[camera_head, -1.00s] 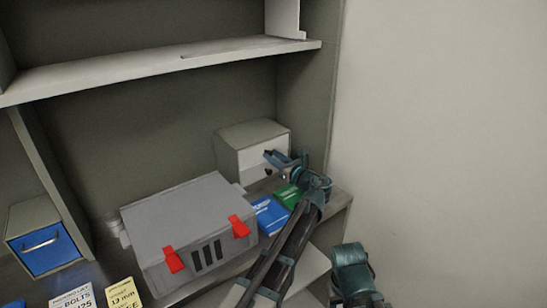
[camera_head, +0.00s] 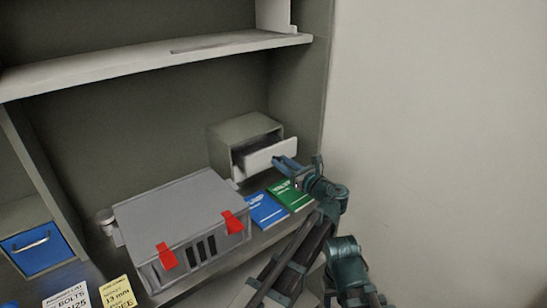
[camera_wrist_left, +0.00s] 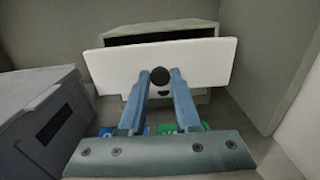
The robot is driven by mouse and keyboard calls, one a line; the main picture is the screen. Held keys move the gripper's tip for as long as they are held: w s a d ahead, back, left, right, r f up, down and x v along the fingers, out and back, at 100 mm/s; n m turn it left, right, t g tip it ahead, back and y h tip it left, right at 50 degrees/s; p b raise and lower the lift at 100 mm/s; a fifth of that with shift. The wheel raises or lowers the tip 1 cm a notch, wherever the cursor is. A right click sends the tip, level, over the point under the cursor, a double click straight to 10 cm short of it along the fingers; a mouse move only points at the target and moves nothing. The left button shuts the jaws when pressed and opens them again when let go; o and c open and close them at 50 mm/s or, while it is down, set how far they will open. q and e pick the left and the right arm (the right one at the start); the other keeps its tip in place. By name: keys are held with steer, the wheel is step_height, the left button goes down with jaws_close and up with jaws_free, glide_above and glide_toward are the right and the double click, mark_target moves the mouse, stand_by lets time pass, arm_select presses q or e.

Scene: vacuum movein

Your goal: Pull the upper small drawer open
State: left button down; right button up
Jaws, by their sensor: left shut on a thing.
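The small grey cabinet (camera_head: 243,128) stands at the right end of the worktop, under the shelf. Its upper white drawer (camera_head: 268,154) is pulled partly out, with a dark gap above its front. In the left wrist view the white drawer front (camera_wrist_left: 112,66) faces me, with a dark round knob (camera_wrist_left: 160,76) at its middle. My left gripper (camera_head: 283,164) is shut on this knob; its blue fingertips (camera_wrist_left: 160,78) sit on either side of it. A lower front shows partly beneath, mostly hidden by the fingers. My right gripper is not in view.
A grey toolbox (camera_head: 180,215) with red latches stands left of the cabinet. A blue booklet (camera_head: 265,209) and a green booklet (camera_head: 289,196) lie before the cabinet. A blue-fronted drawer unit (camera_head: 32,249) is at far left. A plain wall (camera_head: 440,120) bounds the right.

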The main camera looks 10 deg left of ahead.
arm_select(q)
steer(key=shift+d, duration=0.1)
steer(key=c, duration=0.6)
jaws_free()
steer(key=shift+c, duration=0.2)
steer(key=shift+s, duration=0.15)
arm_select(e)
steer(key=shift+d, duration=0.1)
